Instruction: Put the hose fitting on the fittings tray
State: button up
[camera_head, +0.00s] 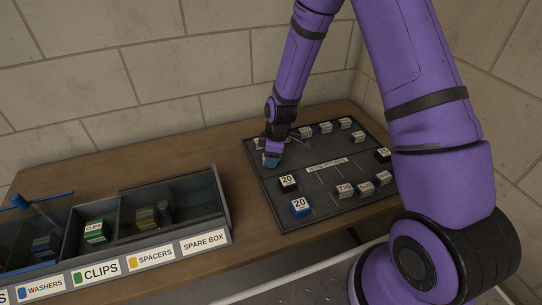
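The dark fittings tray (298,218) lies on the right part of the wooden bench, with a white label in its middle that seems to read "HOSE FITTINGS". My gripper (272,150) points down over the tray's back left part.
A row of dark bins (180,240) labelled washers, clips, spacers and spare box runs along the front left. A blue-handled tool (30,204) sticks up at the far left. More blocks (345,123) stand along the tray's back edge. Bench left of the tray is clear.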

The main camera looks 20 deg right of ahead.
jog(key=shift+o, duration=1.2)
jog(key=s+d+r+m+t, duration=0.15)
jog(key=s+r, duration=0.25)
jog(key=r, duration=0.7)
jog(key=s+d+r+m+h, duration=0.1)
jog(key=s+d+r+m, duration=0.15)
jog(key=r, duration=0.75)
jog(key=s+d+r+m+t, duration=0.15)
jog(key=s+r, duration=0.35)
jog(key=r, duration=0.6)
jog(key=s+d+r+m, duration=0.1)
jog(key=s+r+m, duration=0.3)
jog(key=s, duration=0.4)
jog(key=s+d+r+m+t, duration=0.1)
jog(key=s+r+m, duration=0.3)
jog(key=s, duration=0.5)
jog(key=shift+r+t+h, duration=0.15)
jog(key=shift+t+h, duration=0.15)
